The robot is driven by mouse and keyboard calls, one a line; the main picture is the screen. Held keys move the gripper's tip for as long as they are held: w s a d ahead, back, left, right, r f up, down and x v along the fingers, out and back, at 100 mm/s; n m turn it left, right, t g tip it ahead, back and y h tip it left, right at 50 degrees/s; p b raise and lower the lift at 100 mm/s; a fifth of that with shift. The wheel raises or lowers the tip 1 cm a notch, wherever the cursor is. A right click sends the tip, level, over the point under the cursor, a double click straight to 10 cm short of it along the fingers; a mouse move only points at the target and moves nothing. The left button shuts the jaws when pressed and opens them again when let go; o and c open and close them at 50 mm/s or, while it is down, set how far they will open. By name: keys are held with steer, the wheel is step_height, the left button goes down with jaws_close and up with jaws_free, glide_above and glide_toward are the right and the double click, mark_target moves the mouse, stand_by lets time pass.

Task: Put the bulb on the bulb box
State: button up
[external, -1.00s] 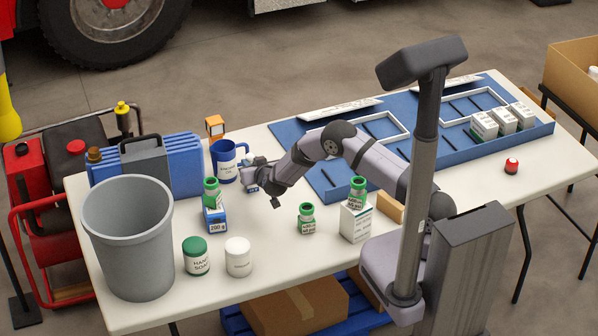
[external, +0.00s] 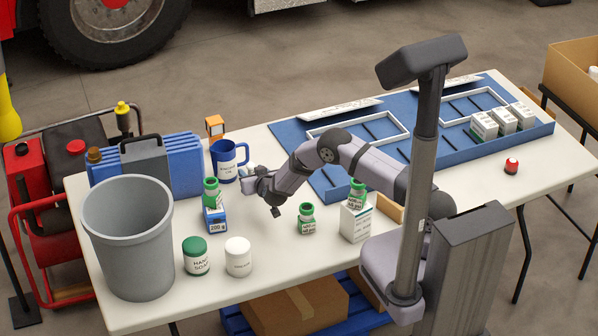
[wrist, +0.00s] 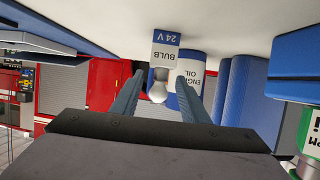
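The bulb box (wrist: 166,45) is white and blue, marked BULB 24V, and stands on the table in the upside-down wrist view. The bulb (wrist: 158,88) is whitish, with its base against the box's top edge and its glass end away from it. It appears to stand upright on the box. My gripper (external: 248,181) is open. In the wrist view its fingers lie on both sides of the bulb, with a gap on each side. In the external view the bulb and its box cannot be clearly made out near my gripper.
The blue engine oil mug (external: 225,165) stands close by the box. A green bottle (external: 211,190) stands on a blue 200 g box (external: 214,221) to the gripper's left. A grey bin (external: 128,240) and blue case (external: 183,158) are further left.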

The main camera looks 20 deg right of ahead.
steer(key=shift+r, duration=0.2)
steer(key=b+v, duration=0.1)
steer(key=v, duration=1.1)
steer(key=shift+f, duration=0.1)
stand_by(0.3)
